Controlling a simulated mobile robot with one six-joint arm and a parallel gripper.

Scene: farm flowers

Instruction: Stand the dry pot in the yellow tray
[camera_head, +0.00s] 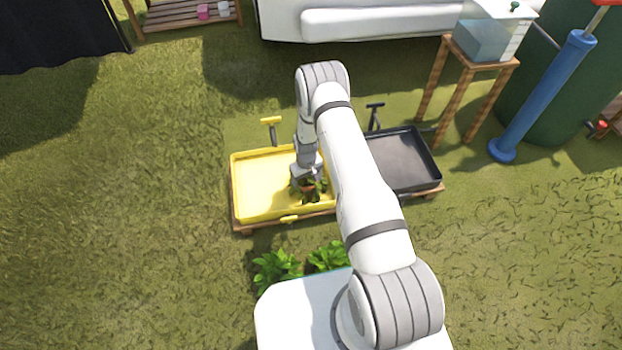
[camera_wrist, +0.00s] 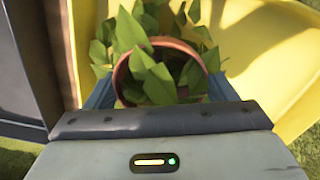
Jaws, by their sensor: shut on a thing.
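The yellow tray (camera_head: 262,181) sits at the left end of a low wooden stand. A terracotta pot with a green leafy plant (camera_head: 308,189) is in my gripper (camera_head: 307,182), over the right part of the yellow tray. In the wrist view the pot (camera_wrist: 166,43) sits between the blue fingers of my gripper (camera_wrist: 158,92), with its leaves spilling over the rim. The yellow tray (camera_wrist: 285,55) shows behind and to the right of it. My gripper is shut on the pot. Whether the pot's base touches the tray floor is hidden.
A black tray (camera_head: 405,160) stands right beside the yellow one. Two green plants (camera_head: 277,268) are near my base. A wooden stool (camera_head: 470,70) with a clear tank and a blue pump-like cylinder (camera_head: 545,95) are at the back right. The yellow tray's left part is empty.

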